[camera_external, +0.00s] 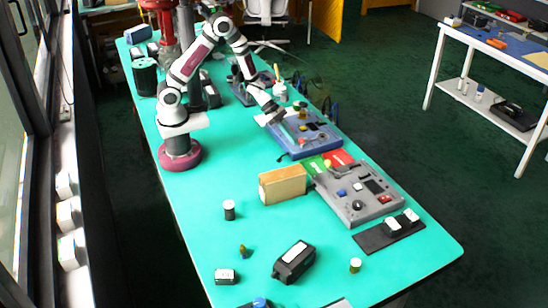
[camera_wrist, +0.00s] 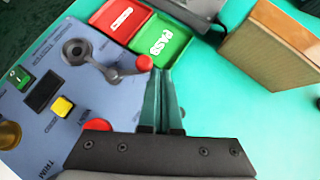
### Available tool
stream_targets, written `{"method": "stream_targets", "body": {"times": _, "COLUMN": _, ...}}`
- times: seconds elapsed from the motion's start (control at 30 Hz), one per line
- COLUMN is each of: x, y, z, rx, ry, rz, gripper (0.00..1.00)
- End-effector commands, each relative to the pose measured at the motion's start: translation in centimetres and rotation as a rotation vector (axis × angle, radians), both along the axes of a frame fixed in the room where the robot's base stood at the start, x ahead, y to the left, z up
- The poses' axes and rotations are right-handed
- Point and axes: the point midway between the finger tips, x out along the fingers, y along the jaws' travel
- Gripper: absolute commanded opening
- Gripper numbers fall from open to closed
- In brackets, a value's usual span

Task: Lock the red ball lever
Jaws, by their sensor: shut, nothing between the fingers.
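The red ball (camera_wrist: 144,63) is at the end of a grey lever (camera_wrist: 108,69) in the wrist view. The lever runs left to a round grey pivot (camera_wrist: 77,49) on the blue panel (camera_wrist: 40,130). In the external view the blue panel (camera_external: 326,144) lies on the table under my gripper (camera_external: 272,119). In the wrist view my gripper (camera_wrist: 161,73) is shut and empty, with its fingertips just right of the red ball. I cannot tell whether they touch it. My gripper hides part of the panel's lower edge.
A red tray (camera_wrist: 104,30) and a green PASS tray (camera_wrist: 140,48) lie beside the panel. A yellow button (camera_wrist: 62,107) and a second red knob (camera_wrist: 97,125) are on it. A tan box (camera_external: 264,190) and a grey panel (camera_external: 340,203) stand nearer the camera.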

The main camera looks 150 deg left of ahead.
Motion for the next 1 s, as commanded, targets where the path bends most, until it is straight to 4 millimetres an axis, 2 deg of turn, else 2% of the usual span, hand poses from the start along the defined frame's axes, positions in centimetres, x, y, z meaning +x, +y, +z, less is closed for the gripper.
{"method": "stream_targets", "body": {"times": 0.33, "x": 1.8, "y": 0.6, "z": 0.0, "rx": 0.0, "ry": 0.0, "rz": -0.001, "gripper": 0.0}}
{"method": "stream_targets", "body": {"times": 1.0, "x": 1.9, "y": 0.7, "z": 0.0, "rx": -0.001, "ry": 0.0, "rz": -0.001, "gripper": 0.0}}
